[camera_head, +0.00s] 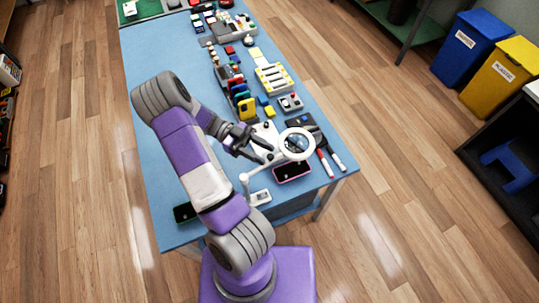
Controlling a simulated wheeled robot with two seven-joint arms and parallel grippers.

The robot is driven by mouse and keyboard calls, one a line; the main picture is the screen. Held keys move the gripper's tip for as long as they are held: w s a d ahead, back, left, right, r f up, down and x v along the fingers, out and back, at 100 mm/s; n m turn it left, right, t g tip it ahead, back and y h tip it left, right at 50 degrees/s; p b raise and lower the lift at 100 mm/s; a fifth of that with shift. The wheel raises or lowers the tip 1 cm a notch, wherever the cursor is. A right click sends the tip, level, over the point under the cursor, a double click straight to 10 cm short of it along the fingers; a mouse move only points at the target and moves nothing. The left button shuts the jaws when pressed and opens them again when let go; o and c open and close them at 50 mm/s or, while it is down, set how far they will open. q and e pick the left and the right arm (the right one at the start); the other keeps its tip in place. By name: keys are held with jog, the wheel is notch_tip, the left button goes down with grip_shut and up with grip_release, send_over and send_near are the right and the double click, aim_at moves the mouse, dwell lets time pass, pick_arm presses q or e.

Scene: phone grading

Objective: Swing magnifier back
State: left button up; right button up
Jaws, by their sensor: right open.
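The magnifier (283,157) has a round lens in a white ring on a white jointed arm, with its base (259,197) near the table's front edge. Its ring hangs over the area just behind a phone with a pink rim (293,171). My right gripper (268,154) is open and just left of the magnifier ring. I cannot tell whether a finger touches the ring or its arm. A white item lies partly hidden beneath the gripper. My left gripper is not in view.
The blue table (165,80) carries several small coloured items and boxes along its middle. Red and white markers (325,164) lie at the right edge. A dark phone (185,212) lies at the front left. The table's left side is mostly clear.

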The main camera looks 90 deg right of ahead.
jog(key=v, duration=0.4)
dwell(0.5)
